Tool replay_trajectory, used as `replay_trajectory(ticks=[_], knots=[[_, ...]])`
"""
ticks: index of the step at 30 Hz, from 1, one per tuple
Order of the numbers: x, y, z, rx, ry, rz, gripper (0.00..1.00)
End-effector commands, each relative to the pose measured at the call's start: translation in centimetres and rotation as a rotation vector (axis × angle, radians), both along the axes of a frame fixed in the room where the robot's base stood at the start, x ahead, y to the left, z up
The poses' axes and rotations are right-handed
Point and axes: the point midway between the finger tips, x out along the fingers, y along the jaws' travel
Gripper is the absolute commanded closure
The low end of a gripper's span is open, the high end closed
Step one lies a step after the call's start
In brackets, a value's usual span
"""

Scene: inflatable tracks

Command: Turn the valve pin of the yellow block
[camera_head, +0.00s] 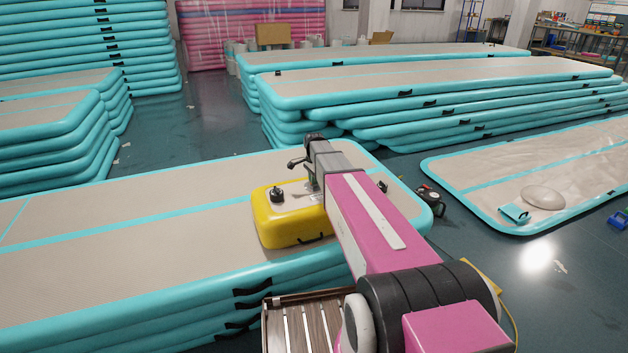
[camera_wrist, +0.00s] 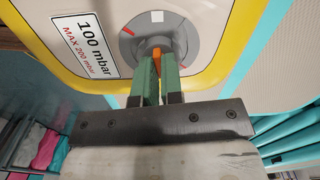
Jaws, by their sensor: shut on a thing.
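The yellow block (camera_head: 285,232) sits on top of a stack of inflatable tracks, near its right end. In the wrist view the block's yellow edge (camera_wrist: 62,72) frames a light panel with a "100 mbar MAX 200 mbar" label (camera_wrist: 86,41). A round grey valve (camera_wrist: 187,28) is set in the panel, and its orange valve pin (camera_wrist: 157,53) shows at the centre. My gripper (camera_wrist: 157,62) has green fingers closed on the pin. In the head view my arm hides the fingertips and the valve.
The track stack (camera_head: 110,235) under the block has turquoise sides and black handles. A wooden slatted pallet (camera_head: 303,325) stands in front of it. A flat track (camera_head: 560,165) with a pale round thing lies on the right floor. Taller stacks stand behind, with open floor (camera_head: 190,130) between them.

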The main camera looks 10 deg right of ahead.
Motion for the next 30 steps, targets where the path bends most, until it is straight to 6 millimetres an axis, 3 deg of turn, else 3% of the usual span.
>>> replay_trajectory(ticks=[8,11,22,30], knots=[[0.0,0.0,0.0,0.000,-0.001,0.000,1.00],[0.0,0.0,0.0,0.000,-0.001,0.001,0.67],[0.0,0.0,0.4,0.000,-0.001,0.001,0.67],[0.0,0.0,4.4,0.000,-0.003,0.001,0.67]])
